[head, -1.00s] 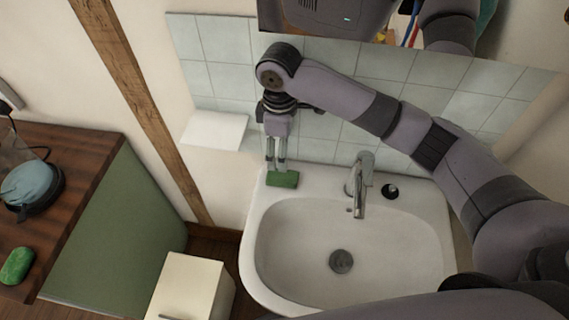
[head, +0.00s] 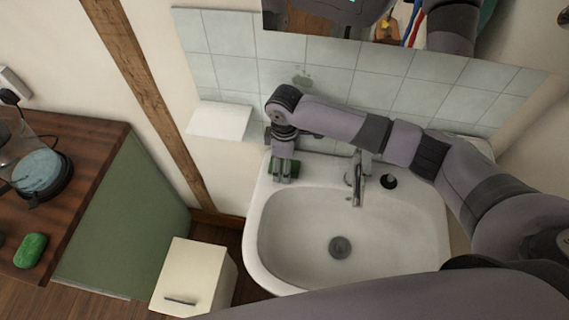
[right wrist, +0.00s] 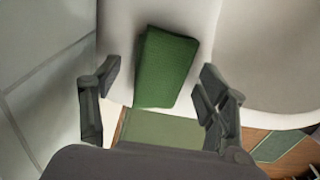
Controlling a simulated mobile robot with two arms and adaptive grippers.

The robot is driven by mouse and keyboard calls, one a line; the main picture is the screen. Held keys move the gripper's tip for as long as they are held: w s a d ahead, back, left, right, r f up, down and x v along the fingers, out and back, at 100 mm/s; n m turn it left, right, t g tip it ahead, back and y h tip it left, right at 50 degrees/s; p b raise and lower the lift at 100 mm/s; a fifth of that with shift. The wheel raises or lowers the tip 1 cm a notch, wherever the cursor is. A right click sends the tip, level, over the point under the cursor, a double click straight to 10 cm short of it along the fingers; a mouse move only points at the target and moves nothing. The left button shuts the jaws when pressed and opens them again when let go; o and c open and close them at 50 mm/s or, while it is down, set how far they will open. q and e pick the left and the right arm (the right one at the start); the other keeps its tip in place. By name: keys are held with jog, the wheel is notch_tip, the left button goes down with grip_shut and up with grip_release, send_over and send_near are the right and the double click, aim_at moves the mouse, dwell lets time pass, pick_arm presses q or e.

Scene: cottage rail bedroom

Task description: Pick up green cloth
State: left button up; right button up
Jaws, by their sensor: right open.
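The green cloth (right wrist: 166,68) is a small folded block on the back left corner of the sink. In the head view the cloth (head: 291,168) shows only in part behind my right gripper (head: 284,178). My right gripper points down at it. In the right wrist view my right gripper (right wrist: 160,88) is open, with its fingers apart and the cloth lying between and beyond them. I cannot tell whether the fingers touch it. My left gripper is not in view.
The white sink (head: 262,270) has a tap (head: 359,185) and a small black round item (head: 388,181) on its rim. A white shelf (head: 220,120) is on the tiled wall. A green oval item (head: 30,250) lies on the wooden counter at left. A cream cabinet (head: 190,272) stands below.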

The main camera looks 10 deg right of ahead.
jog(key=shift+c, duration=0.8)
jog(key=c, duration=1)
notch_tip(320, 180, up, 10)
jog(key=shift+r+b, duration=0.1)
jog(key=shift+b, duration=0.75)
jog(key=o, duration=0.5)
jog(key=c, duration=0.4)
jog(key=shift+c, duration=0.3)
